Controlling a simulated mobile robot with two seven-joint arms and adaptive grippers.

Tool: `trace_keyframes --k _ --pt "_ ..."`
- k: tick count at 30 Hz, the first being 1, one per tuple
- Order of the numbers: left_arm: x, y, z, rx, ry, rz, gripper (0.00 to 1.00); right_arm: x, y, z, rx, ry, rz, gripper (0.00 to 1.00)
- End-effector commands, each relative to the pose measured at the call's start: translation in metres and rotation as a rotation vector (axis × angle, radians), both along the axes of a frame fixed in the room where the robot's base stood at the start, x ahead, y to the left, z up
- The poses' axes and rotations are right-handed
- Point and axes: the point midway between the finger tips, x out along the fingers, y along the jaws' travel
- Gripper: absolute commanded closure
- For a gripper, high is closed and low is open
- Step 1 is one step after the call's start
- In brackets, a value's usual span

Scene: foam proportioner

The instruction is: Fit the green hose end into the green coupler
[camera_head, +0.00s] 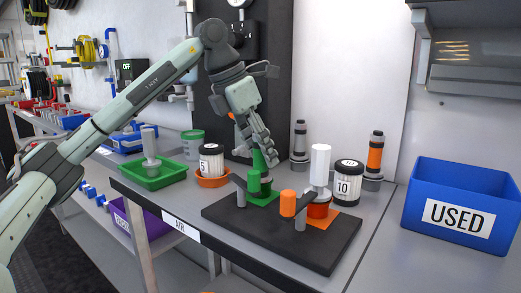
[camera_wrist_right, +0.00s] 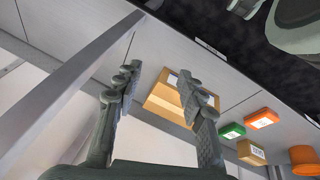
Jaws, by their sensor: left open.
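A black board (camera_head: 290,240) lies on the bench, with a green knob (camera_head: 253,181) on a bracket near its left end. Just behind the knob, over the green square, is an upright green cylindrical piece (camera_head: 260,161). It looks like the green hose end at the green coupler, but the joint is hidden behind the knob and bracket, so I cannot tell if it is seated. My left gripper (camera_head: 263,147) is open, pointing down at the top of this piece, with fingers beside it. My right gripper (camera_wrist_right: 155,84), in the right wrist view, is open and empty, away from the board.
An orange knob (camera_head: 288,203) and a white cylinder (camera_head: 320,165) stand to the right on the board. Jars marked 5 (camera_head: 211,161) and 10 (camera_head: 348,181) stand nearby. A green tray (camera_head: 153,180) is at left, a blue USED bin (camera_head: 459,205) at right. A cardboard box (camera_wrist_right: 165,104) shows beyond the right gripper.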

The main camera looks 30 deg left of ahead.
Motion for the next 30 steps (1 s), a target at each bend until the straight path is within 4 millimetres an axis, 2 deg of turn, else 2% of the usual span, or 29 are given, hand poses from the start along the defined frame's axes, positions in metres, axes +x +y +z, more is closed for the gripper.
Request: trace_keyframes --k 4,8,15,21,25,30 --pt "0.000 0.000 0.004 -0.001 -0.001 0.000 0.54 0.001 0.000 0.002 0.000 -0.003 0.001 0.60" --pt "-0.004 0.003 0.017 -0.002 -0.004 0.001 0.54 0.001 0.000 -0.003 0.002 -0.002 0.001 0.60" --pt "-0.022 0.013 0.066 -0.002 -0.005 0.000 0.54 0.002 0.000 -0.013 0.006 0.009 0.004 0.60" --pt "-0.035 0.021 0.099 -0.001 -0.003 0.000 0.54 0.008 0.001 -0.024 0.015 0.008 0.003 0.60" --pt "-0.040 0.024 0.109 0.000 -0.001 -0.001 0.54 0.011 0.003 -0.030 0.021 0.007 0.003 0.60" --pt "-0.042 0.025 0.113 0.001 0.001 0.000 0.54 0.010 0.002 -0.035 0.020 0.015 0.002 0.60"
